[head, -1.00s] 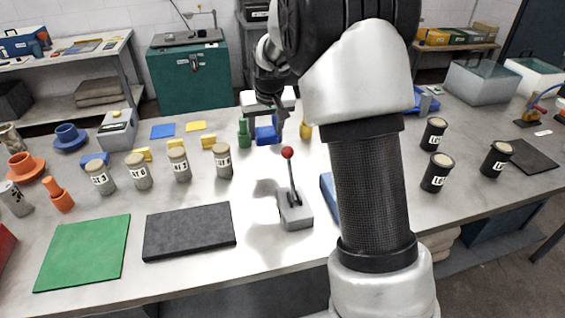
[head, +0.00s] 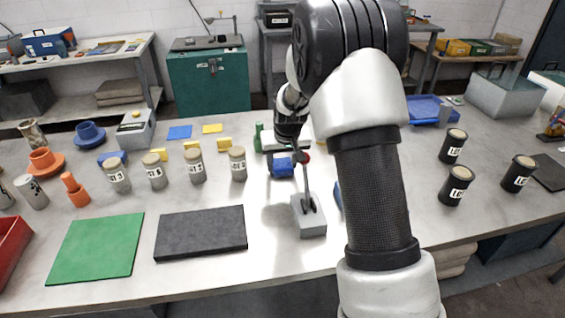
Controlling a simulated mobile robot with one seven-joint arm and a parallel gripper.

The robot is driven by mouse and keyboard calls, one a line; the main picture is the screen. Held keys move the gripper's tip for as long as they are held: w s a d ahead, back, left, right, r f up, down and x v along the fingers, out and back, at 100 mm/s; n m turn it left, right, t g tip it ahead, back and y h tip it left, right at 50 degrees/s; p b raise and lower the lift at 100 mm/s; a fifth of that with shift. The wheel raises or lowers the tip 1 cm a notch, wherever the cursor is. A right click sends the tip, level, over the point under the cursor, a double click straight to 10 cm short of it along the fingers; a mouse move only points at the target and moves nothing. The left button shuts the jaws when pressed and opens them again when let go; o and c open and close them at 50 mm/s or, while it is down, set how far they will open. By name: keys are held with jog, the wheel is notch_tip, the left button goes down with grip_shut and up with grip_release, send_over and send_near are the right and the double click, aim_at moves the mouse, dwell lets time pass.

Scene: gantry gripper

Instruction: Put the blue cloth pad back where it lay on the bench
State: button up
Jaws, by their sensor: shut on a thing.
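My gripper (head: 281,158) hangs over the middle of the bench, its white body partly covered by my wrist. It is shut on a blue piece (head: 282,168), which I take for the blue cloth pad. Its outline and the fingertips are small and partly hidden, and I cannot tell whether it touches the bench (head: 190,286). The gripper is right of the row of pale jars and, in the picture, just left of the red lever knob (head: 307,158).
A green bottle (head: 258,138) stands just behind left. Pale jars (head: 238,163) are left; dark jars (head: 456,186) are right. A dark mat (head: 200,233) and green mat (head: 96,247) lie in front.

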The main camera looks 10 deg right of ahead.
jog(key=shift+f, duration=0.2)
jog(key=o, duration=1)
jog(key=shift+r, duration=0.1)
